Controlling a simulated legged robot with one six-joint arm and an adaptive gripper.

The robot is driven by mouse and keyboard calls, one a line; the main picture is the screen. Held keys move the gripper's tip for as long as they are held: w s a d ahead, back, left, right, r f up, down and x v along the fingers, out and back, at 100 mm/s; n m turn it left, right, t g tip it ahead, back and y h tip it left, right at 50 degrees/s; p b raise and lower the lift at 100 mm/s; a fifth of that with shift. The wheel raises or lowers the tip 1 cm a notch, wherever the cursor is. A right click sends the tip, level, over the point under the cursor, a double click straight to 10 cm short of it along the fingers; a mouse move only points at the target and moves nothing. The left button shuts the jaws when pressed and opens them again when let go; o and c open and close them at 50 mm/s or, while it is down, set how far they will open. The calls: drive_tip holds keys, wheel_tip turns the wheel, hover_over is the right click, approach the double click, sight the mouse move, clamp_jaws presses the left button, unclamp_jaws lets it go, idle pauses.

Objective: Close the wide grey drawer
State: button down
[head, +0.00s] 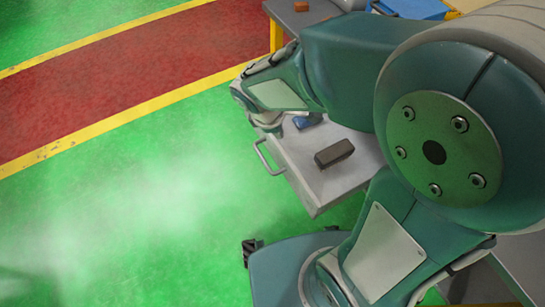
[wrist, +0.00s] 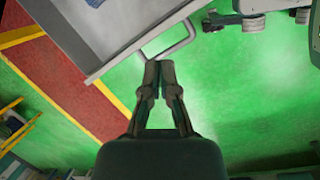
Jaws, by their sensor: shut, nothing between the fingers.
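The wide grey drawer (head: 315,183) is pulled out from the bench in the head view. Its bar handle (head: 268,157) faces left, over the green floor. A dark block (head: 334,153) and a small blue item (head: 305,121) lie in it. In the wrist view the drawer (wrist: 113,30) fills the upper left, with its handle (wrist: 178,45) just above my fingertips. My gripper (wrist: 160,68) is shut and empty, outside the drawer front. Its tips look close to the handle in the picture; I cannot tell whether they touch. The fingers cannot be made out in the head view, where my arm hides part of the drawer.
A grey bench top (head: 295,16) with an orange-brown block (head: 301,6) stands behind my arm, beside a blue item (head: 412,8). Green floor (head: 130,220) lies open in front of the drawer. A red strip with yellow edges (head: 100,75) crosses beyond it.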

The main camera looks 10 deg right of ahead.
drive_tip(key=a+f+n+h, duration=0.1)
drive_tip(key=a+f+n, duration=0.4)
drive_tip(key=f+n, duration=0.3)
drive_tip(key=m, duration=0.1)
approach(279, 166)
drive_tip(key=x, duration=0.5)
drive_tip(key=shift+w+a+f, duration=0.1)
drive_tip(key=shift+w+a, duration=0.1)
drive_tip(key=w+d, duration=0.3)
drive_tip(key=d, duration=0.5)
drive_tip(key=w+d, duration=0.3)
drive_tip(key=d, duration=0.5)
drive_tip(key=w+d, duration=0.3)
drive_tip(key=d, duration=0.6)
drive_tip(key=shift+a, duration=0.3)
